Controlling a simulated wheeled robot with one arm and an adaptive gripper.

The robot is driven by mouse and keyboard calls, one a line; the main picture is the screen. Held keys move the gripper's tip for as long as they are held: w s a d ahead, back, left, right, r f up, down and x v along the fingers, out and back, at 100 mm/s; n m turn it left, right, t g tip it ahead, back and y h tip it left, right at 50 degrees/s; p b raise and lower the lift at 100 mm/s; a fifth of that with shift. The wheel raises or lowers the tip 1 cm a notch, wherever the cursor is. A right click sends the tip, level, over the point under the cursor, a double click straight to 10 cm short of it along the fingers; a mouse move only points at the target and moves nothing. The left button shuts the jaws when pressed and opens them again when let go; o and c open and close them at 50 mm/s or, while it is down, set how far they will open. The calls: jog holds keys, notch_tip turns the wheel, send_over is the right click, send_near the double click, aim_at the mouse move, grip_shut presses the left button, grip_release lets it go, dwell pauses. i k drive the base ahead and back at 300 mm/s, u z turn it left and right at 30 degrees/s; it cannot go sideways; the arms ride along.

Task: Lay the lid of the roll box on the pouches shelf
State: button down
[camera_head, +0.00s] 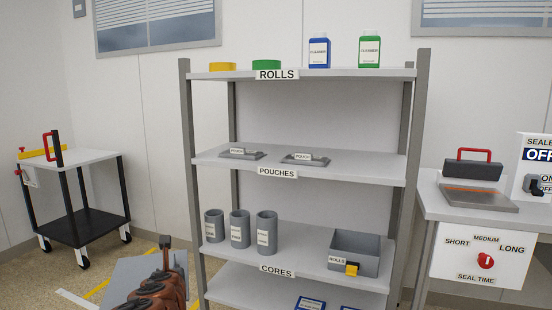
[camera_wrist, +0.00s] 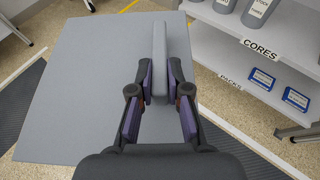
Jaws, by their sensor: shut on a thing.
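My gripper (camera_wrist: 159,72) is shut on the upright grey bar on top of a flat grey plate, the lid (camera_wrist: 85,90), seen in the wrist view. In the head view the lid (camera_head: 130,272) shows at the lower left, partly hidden by my brown arm, left of the rack. The roll box (camera_head: 368,265), grey and open-topped with a ROLLS label and yellow tag, stands on the right of the cores shelf (camera_head: 290,257). The pouches shelf (camera_head: 365,167) is above it; two grey pouch-labelled items (camera_head: 242,153) (camera_head: 305,159) lie on its left and middle, and its right is bare.
Grey rack posts (camera_head: 410,130) bound the shelves. The top shelf holds yellow and green rolls (camera_head: 266,64) and two bottles (camera_head: 319,52). Several grey cores (camera_head: 240,230) stand left of the roll box. A cart (camera_head: 75,160) stands left, a sealer table (camera_head: 470,200) right.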

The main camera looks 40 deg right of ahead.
aim_at(369, 158)
jog(key=u, duration=1.7)
jog(key=i, duration=1)
jog(key=z, duration=3.4)
